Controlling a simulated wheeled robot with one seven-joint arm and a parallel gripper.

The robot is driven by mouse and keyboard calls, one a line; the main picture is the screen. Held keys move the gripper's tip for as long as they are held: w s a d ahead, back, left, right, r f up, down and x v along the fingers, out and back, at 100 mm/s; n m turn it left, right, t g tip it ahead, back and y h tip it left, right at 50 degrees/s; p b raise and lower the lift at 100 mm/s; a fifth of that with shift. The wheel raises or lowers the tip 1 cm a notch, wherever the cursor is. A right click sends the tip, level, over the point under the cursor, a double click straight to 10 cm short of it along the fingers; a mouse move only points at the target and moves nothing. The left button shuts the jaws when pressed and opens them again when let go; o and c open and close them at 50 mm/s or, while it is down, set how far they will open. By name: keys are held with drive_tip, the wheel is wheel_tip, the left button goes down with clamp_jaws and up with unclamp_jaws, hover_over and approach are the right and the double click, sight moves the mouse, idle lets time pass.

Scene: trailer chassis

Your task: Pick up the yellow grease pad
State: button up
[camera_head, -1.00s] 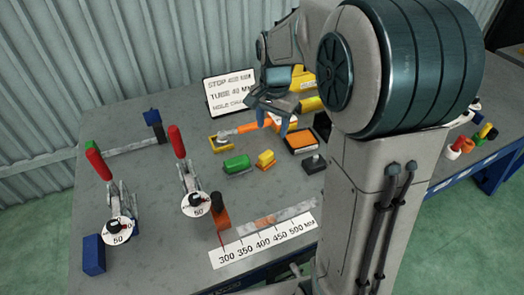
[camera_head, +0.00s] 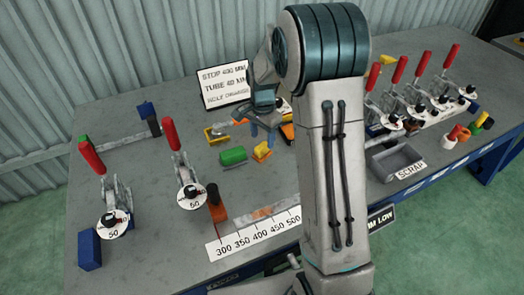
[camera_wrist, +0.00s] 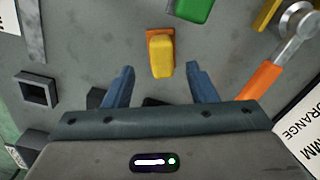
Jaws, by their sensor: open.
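The yellow grease pad (camera_head: 262,149) lies on the grey bench, just right of a green block (camera_head: 233,156). In the wrist view the yellow pad (camera_wrist: 161,58) has an orange-brown edge or base and lies ahead of the fingers, about midway between their lines. My gripper (camera_head: 268,130) is above the bench, close behind the pad in the head view. Its two blue fingers (camera_wrist: 160,80) are apart with nothing held between them. The height of the fingers above the bench is hard to tell.
An orange-handled tool (camera_wrist: 267,74) lies to the right in the wrist view, near the green block (camera_wrist: 194,9). Toggle clamps (camera_head: 183,180) stand at left and more at right. A scrap tray (camera_head: 394,160) and a ruler strip (camera_head: 254,234) are also on the bench (camera_head: 150,235).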

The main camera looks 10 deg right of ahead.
sight(262, 145)
drive_tip(key=shift+w+f+p, duration=0.15)
drive_tip(key=shift+f+p, duration=0.25)
drive_tip(key=shift+f, duration=2.35)
clamp_jaws()
